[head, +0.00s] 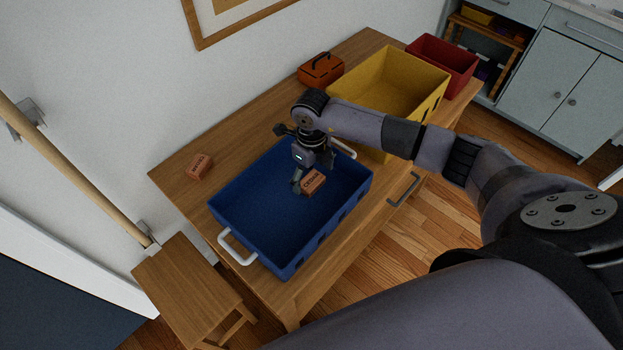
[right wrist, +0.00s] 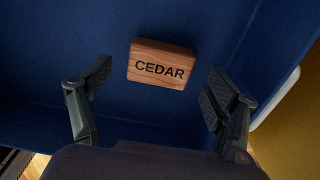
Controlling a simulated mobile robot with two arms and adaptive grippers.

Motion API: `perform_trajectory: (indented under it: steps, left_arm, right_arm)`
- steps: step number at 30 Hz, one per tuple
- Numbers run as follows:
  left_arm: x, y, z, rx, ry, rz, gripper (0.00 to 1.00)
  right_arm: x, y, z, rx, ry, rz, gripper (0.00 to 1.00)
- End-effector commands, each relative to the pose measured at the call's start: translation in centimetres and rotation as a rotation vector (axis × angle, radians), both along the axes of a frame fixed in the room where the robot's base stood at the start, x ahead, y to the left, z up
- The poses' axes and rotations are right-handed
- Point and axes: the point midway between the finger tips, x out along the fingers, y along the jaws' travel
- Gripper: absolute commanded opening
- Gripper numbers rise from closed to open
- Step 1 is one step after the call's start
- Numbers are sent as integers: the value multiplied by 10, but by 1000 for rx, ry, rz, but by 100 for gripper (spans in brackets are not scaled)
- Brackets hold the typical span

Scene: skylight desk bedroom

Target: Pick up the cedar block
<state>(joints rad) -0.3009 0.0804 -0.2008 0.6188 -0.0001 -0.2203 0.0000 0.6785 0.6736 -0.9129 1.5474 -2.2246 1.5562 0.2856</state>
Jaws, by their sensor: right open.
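A cedar block (head: 314,183), reddish-brown with dark lettering, lies in the blue bin (head: 240,192). In the right wrist view the block (right wrist: 160,64) shows the word CEDAR and lies on the bin's blue floor (right wrist: 60,50). My right gripper (head: 305,186) is inside the blue bin, right by the block. In the right wrist view its two fingers (right wrist: 156,90) are apart, to the left and right of the block and nearer the camera, with nothing between the tips. My left gripper does not show.
Another similar lettered block (head: 199,167) lies on the wooden table (head: 190,205), left of the blue bin. A yellow bin (head: 375,75), a red bin (head: 455,62) and an orange toolbox (head: 320,70) stand toward the back. A wooden stool (head: 185,285) is at the table's near left.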

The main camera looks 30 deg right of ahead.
Motion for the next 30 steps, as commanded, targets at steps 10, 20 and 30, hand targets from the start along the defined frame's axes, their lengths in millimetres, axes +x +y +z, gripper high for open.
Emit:
perform_trajectory:
  steps: [10,20,30]
  left_arm:
    - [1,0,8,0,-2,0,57]
    - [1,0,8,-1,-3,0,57]
    - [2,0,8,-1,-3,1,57]
  right_arm:
    - [0,0,-25,0,0,1,82]
    - [0,0,-25,0,0,1,67]
    - [0,0,-24,0,0,1,44]
